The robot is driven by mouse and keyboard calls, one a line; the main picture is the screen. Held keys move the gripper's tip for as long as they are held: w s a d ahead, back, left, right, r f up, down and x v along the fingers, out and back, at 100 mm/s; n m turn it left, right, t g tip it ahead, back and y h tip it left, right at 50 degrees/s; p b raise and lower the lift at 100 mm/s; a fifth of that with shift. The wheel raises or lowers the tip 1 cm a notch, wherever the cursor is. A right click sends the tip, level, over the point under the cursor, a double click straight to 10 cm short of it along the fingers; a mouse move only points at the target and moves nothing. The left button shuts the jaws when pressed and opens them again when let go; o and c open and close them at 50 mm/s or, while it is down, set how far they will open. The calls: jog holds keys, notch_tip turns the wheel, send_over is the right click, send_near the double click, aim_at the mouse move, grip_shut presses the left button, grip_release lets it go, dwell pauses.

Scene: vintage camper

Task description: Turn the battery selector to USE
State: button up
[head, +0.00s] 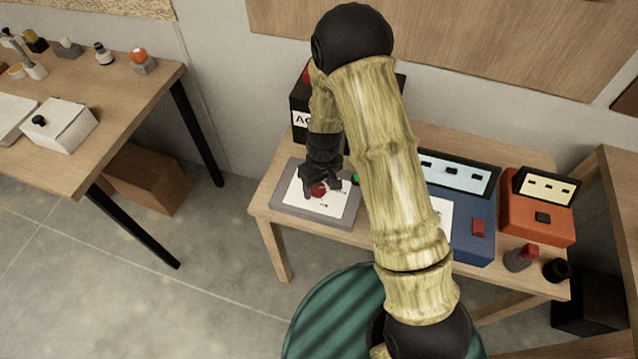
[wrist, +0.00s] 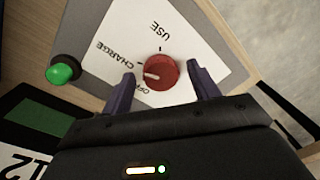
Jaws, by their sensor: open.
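The battery selector is a red round knob (head: 319,190) on a white card on a grey panel (head: 284,209). In the wrist view the knob (wrist: 164,72) has a white pointer line aimed left, between the CHARGE (wrist: 112,50) and OFF (wrist: 145,88) labels. The USE label (wrist: 160,27) is beyond the knob, with a tick mark below it. My gripper (wrist: 161,72) is open, one finger on each side of the knob with visible gaps. In the head view my gripper (head: 328,182) is right at the panel, partly hiding the knob. I cannot tell the fingers' exact height around it.
A green lamp (wrist: 62,72) is at the panel's side. A black box (head: 300,120) with a white label stands behind the panel. Blue (head: 470,245) and orange (head: 540,217) boxes and a red-topped item (head: 522,257) sit to the right. My arm hides the table's middle.

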jog(key=shift+c, duration=0.4)
jog(key=c, duration=0.9)
jog(key=shift+m, duration=0.4)
jog(key=m, duration=0.6)
jog(key=shift+m, duration=0.4)
jog(key=m+p, duration=0.1)
jog(key=m, duration=0.5)
jog(key=shift+a+t, duration=0.15)
jog(key=shift+t, duration=0.25)
jog(key=shift+m, duration=0.3)
